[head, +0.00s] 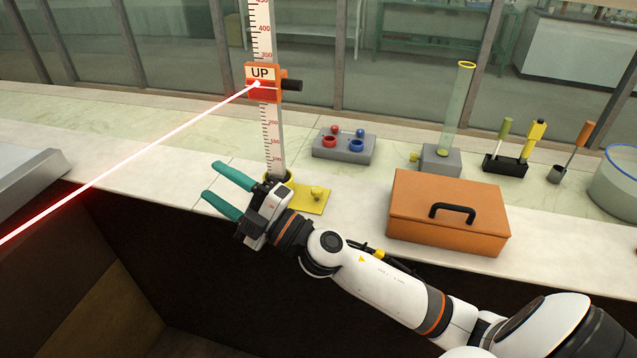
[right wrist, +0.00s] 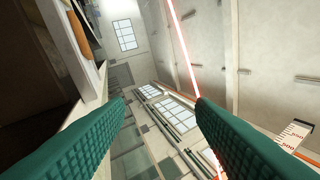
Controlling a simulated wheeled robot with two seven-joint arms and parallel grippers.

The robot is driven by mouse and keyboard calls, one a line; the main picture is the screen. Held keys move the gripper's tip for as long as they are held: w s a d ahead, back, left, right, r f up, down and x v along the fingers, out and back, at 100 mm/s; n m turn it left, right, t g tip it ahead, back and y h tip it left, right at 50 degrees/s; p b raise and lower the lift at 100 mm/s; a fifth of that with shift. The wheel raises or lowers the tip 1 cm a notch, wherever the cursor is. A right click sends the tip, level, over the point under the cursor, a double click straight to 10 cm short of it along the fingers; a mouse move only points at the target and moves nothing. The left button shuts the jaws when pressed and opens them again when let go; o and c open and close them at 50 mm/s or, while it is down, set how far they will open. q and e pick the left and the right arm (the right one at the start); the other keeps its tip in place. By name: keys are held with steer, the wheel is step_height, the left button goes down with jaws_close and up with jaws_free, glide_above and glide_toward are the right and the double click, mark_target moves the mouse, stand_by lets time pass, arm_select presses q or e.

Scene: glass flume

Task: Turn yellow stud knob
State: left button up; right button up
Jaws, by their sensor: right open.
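A yellow stud knob (head: 318,192) stands on a yellow base plate (head: 312,206) at the foot of a tall ruled post (head: 270,135), near the counter's front edge. My right gripper (head: 211,179) is open, its two teal fingers pointing left, in front of and left of the post's foot. The knob is to the right of the fingers, beside my wrist, and nothing is between the fingers. The open fingers also show in the right wrist view (right wrist: 160,102), with the knob out of sight there. My left gripper is not in view.
An orange slider marked UP (head: 263,74) sits on the post, with a red beam meeting it. An orange toolbox (head: 415,222) stands right of the plate. Behind are a grey block with red and blue parts (head: 343,148) and a clear cylinder (head: 458,110) with another small yellow knob.

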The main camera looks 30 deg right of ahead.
steer(key=a+n+g+y, duration=0.3)
steer(key=n+g+y, duration=0.15)
steer(key=n, duration=0.25)
steer(key=n+g+h, duration=0.6)
steer(key=g+h, duration=0.4)
steer(key=h, duration=0.7)
glide_toward(317, 190)
steer(key=p+x, duration=0.3)
steer(key=x, duration=0.3)
steer(key=shift+w+d+f+p, duration=0.1)
steer(key=shift+f+p, duration=0.15)
steer(key=shift+p, duration=0.05)
steer(key=shift+w+f+n, duration=0.3)
steer(key=shift+f, duration=0.45)
steer(key=shift+c, duration=0.5)
steer(key=c, duration=0.9)
